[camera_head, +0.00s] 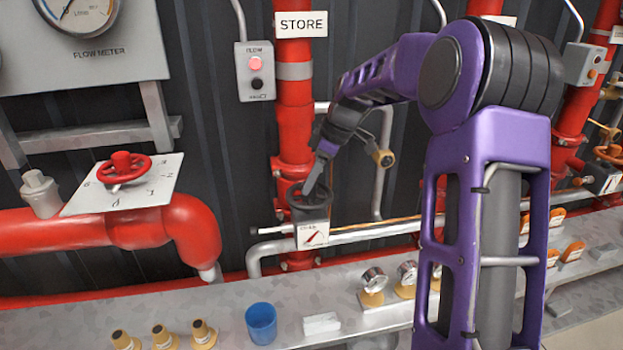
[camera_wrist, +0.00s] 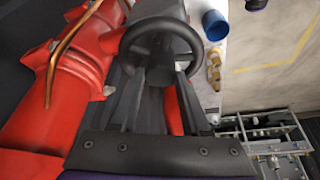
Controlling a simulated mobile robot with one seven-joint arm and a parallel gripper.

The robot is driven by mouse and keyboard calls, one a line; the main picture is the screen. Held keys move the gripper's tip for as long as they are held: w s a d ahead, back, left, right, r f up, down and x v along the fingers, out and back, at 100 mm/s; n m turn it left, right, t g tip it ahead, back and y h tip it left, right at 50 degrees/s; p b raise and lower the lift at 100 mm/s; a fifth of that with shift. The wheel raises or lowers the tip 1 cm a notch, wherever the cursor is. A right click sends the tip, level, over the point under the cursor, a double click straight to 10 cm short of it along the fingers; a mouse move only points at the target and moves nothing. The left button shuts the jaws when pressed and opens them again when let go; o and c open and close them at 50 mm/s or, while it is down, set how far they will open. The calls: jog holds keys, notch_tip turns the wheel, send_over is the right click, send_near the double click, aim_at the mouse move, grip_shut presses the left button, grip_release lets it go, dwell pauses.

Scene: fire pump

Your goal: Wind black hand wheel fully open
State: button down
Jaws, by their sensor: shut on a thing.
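The black hand wheel (camera_head: 300,208) sits on the red vertical pipe below the STORE sign, partly hidden by my gripper in the head view. In the wrist view its round rim, spokes and hub show at the top centre, as the black hand wheel (camera_wrist: 128,36). My gripper (camera_head: 309,190) reaches down to the wheel from the upper right. In the wrist view my gripper (camera_wrist: 158,75) has a finger on either side of the hub area and is shut on the wheel. The exact contact is hard to see. A white indicator plate (camera_head: 313,236) with a red pointer is just below the wheel.
A red hand wheel (camera_head: 124,168) on a numbered plate stands at left. A switch box (camera_head: 255,72) hangs beside the pipe. The shelf below holds a blue cup (camera_head: 261,323), a white block (camera_head: 321,323), brass fittings (camera_head: 164,337) and gauges (camera_head: 373,285).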

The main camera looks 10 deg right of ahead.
jog(key=shift+w+d+r+n+p, duration=0.1)
jog(key=shift+r+n+p, duration=0.15)
jog(key=shift+n+p, duration=0.4)
jog(key=n+g+p, duration=0.1)
jog(key=n, duration=0.1)
jog(key=n+g+p, duration=0.1)
jog(key=n+p, duration=0.1)
jog(key=shift+w+y+p, duration=0.15)
jog(key=shift+y+p, duration=0.15)
jog(key=shift+n+g+p, duration=0.3)
jog(key=shift+n+p, duration=0.35)
jog(key=shift+n, duration=0.3)
jog(key=shift+f+n, duration=0.2)
jog(key=shift+n, duration=0.2)
jog(key=shift+r+p, duration=0.1)
jog(key=shift+p, duration=0.2)
